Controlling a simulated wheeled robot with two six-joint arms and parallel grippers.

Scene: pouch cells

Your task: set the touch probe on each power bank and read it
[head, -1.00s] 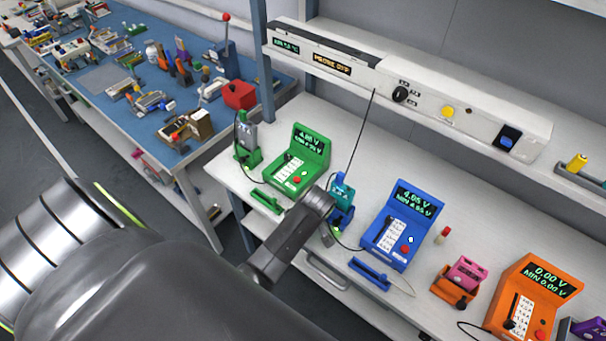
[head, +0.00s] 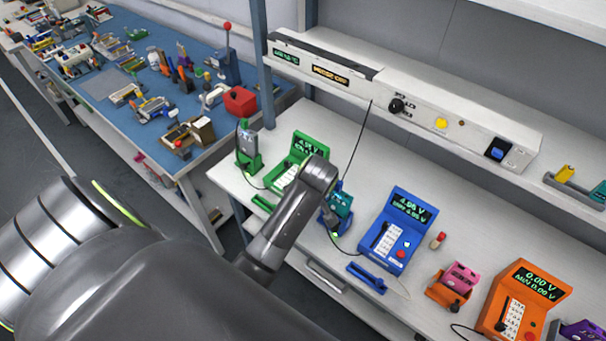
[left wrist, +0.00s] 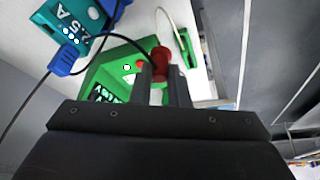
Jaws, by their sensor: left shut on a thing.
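In the left wrist view my left gripper (left wrist: 162,88) is shut on a red, rounded piece (left wrist: 160,58), likely the touch probe's handle. In the head view the gripper is hidden behind my forearm. A grey power bank (head: 247,141) stands in a green cradle at left. A teal power bank (head: 342,205) sits in a blue cradle just right of my arm, and shows in the left wrist view (left wrist: 62,28). A pink power bank (head: 461,274) sits in an orange cradle. A purple one (head: 583,330) is cut off at right. My right gripper is out of view.
A green meter (head: 309,146) is partly covered by my arm. A blue meter (head: 409,208) reads about 4.05 V; an orange meter (head: 540,280) reads 0.00 V. A thin black cord hangs from the overhead panel (head: 440,115), whose display looks like "PROBE OFF". A small red-and-white piece (head: 437,240) stands nearby.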

